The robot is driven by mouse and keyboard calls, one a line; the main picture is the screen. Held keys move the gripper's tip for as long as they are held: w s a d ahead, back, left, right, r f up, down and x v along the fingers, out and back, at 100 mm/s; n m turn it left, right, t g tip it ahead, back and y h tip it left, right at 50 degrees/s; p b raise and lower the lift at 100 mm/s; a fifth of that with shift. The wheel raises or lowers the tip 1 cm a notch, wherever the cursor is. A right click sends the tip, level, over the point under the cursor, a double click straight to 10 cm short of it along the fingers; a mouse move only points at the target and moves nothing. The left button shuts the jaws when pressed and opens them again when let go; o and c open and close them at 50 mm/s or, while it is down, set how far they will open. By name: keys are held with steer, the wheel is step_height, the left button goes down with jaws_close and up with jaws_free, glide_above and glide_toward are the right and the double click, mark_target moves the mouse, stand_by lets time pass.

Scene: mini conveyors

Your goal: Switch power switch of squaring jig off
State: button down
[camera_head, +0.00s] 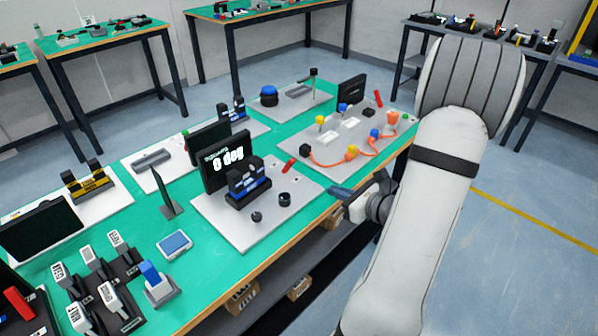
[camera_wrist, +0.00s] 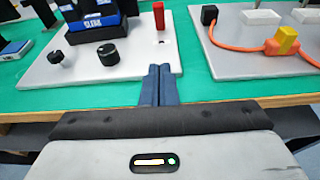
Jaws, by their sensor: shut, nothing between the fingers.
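A white board (camera_head: 228,219) on the green table carries a blue and black jig (camera_head: 247,184) and a display (camera_head: 226,160) reading "0 deg". I take this to be the squaring jig; its lettering is too blurred to confirm. A red switch lever (camera_head: 289,165) stands at the board's right side, tilted in the head view. It also shows upright in the wrist view (camera_wrist: 158,15). My gripper (camera_wrist: 158,70) is shut and empty, at the board's near edge, in front of the red lever and apart from it. In the head view my gripper (camera_head: 343,195) is just right of the board.
Two black knobs (camera_wrist: 108,54) (camera_wrist: 55,58) stand on the board left of the lever. A second board (camera_head: 330,150) to the right carries an orange cable (camera_head: 335,164) and colored plugs. The wooden table edge (camera_head: 270,266) lies close to my wrist. Boxes sit on the shelf below.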

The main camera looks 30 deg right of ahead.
mark_target(309, 189)
steer(key=shift+w, duration=0.1)
steer(key=x, duration=1)
steer(key=shift+w+a+r+p, duration=0.2)
steer(key=shift+w+r, duration=0.2)
steer(key=shift+w, duration=0.1)
steer(key=shift+w+a+r+p, duration=0.2)
steer(key=shift+w+r, duration=0.15)
steer(key=shift+w, duration=0.15)
steer(key=shift+w+a+r, duration=0.2)
steer(key=shift+w+r, duration=0.1)
steer(key=shift+w, duration=0.3)
